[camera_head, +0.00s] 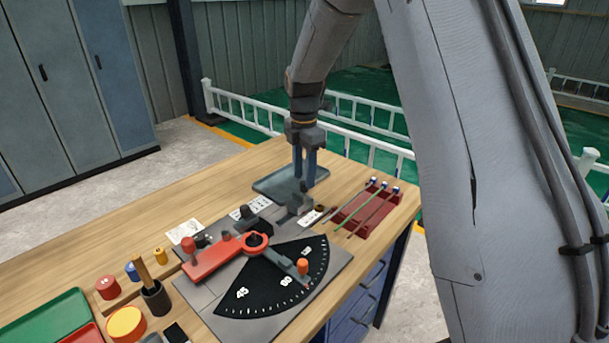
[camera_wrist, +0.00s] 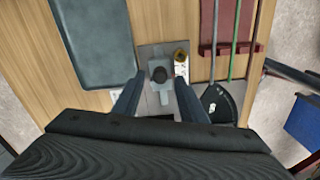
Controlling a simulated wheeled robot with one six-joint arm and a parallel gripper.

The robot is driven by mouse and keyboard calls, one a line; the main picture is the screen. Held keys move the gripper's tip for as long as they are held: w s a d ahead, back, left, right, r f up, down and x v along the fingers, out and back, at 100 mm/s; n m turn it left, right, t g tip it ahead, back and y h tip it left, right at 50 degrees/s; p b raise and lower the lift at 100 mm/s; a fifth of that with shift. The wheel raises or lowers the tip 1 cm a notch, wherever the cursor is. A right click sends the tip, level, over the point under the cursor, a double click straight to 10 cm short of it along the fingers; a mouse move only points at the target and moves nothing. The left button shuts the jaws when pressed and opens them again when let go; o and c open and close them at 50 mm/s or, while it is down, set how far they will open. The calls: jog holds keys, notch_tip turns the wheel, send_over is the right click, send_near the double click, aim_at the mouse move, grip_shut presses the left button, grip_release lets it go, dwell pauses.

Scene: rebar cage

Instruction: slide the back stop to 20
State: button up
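The back stop, a grey block with a dark round knob on top, sits on the bending plate at the bench's far side (camera_head: 298,204). In the wrist view its knob (camera_wrist: 160,75) shows between the fingers. My gripper (camera_head: 304,183) points down over the back stop, fingers apart. In the wrist view one finger is on each side of the block, with gaps showing; I cannot tell how far the tips are above it. A white marked strip (camera_head: 250,207) lies left of the back stop; its numbers are too small to read.
The bender's red lever (camera_head: 211,260) and black angle dial (camera_head: 270,285) lie nearer me. A grey tray (camera_head: 275,184) is behind the gripper. A red rack (camera_head: 365,217) with several rods stands to the right. A small brass knob (camera_wrist: 181,55) is close beside the back stop.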

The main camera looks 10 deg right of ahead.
jog(key=shift+f, duration=0.8)
grip_shut()
jog(key=shift+w+d, duration=0.65)
jog(key=shift+d, duration=0.2)
grip_release()
jog(key=shift+r, duration=0.15)
notch_tip(320, 180, up, 8)
jog(key=b, duration=0.2)
jog(key=shift+f, duration=0.2)
